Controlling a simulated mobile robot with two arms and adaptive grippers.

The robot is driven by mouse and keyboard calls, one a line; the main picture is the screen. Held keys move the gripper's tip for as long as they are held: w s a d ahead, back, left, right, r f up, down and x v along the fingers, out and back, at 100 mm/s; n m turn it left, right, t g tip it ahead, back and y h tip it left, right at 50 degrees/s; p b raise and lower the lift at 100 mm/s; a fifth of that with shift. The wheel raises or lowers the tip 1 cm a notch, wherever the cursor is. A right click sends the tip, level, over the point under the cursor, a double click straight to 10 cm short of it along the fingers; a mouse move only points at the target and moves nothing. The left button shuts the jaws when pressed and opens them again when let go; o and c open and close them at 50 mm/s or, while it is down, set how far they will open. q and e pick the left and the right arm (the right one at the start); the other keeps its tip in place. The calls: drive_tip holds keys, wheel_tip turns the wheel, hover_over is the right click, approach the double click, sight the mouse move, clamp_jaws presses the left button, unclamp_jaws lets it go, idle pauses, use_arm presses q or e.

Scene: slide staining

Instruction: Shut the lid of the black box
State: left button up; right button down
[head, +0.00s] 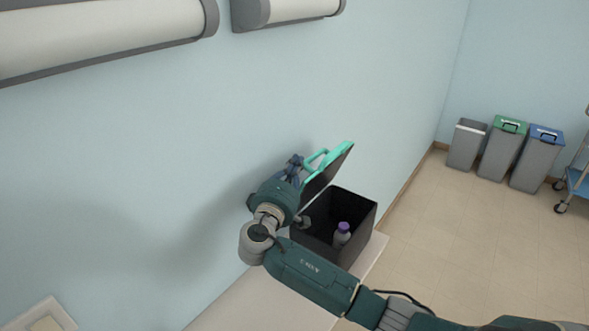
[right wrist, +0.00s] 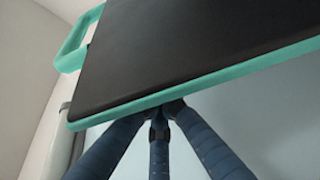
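The black box (head: 361,216) stands on a pale bench with its lid (head: 329,172) raised, tilted up on the wall side. The lid is dark with a teal rim and a teal handle (head: 315,158). In the right wrist view the lid (right wrist: 190,45) fills the top, with its handle (right wrist: 76,46) at upper left. My right gripper (head: 294,165) is on the wall side of the raised lid. Its dark blue fingers (right wrist: 163,113) come together at the lid's teal edge, which partly hides the tips; contact is unclear. My left gripper is out of view.
A bottle with a purple cap (head: 342,228) stands inside the box. The pale bench (head: 262,308) runs along the blue wall. Several bins (head: 501,153) and part of a cart stand on the floor at right. White wall-mounted units hang above.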

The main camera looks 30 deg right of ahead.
drive_tip(key=s+m+b, duration=0.1)
drive_tip(key=b, duration=0.1)
drive_tip(key=s+d+f+m+h+b, duration=0.1)
drive_tip(key=b, duration=0.2)
drive_tip(key=s+m+b, duration=0.1)
drive_tip(key=m+b, duration=0.1)
drive_tip(key=b, duration=0.1)
drive_tip(key=shift+s+d+f, duration=0.25)
drive_tip(key=shift+s+d, duration=0.05)
drive_tip(key=shift+s, duration=0.05)
drive_tip(key=s+d+f+m+h+b, duration=0.1)
drive_tip(key=s+d+f+m+b, duration=0.2)
drive_tip(key=s+b, duration=0.5)
drive_tip(key=shift+d+f+m+h+b, duration=0.2)
drive_tip(key=shift+f+m+h+b, duration=0.25)
drive_tip(key=shift+b, duration=2.55)
drive_tip(key=shift+s, duration=0.1)
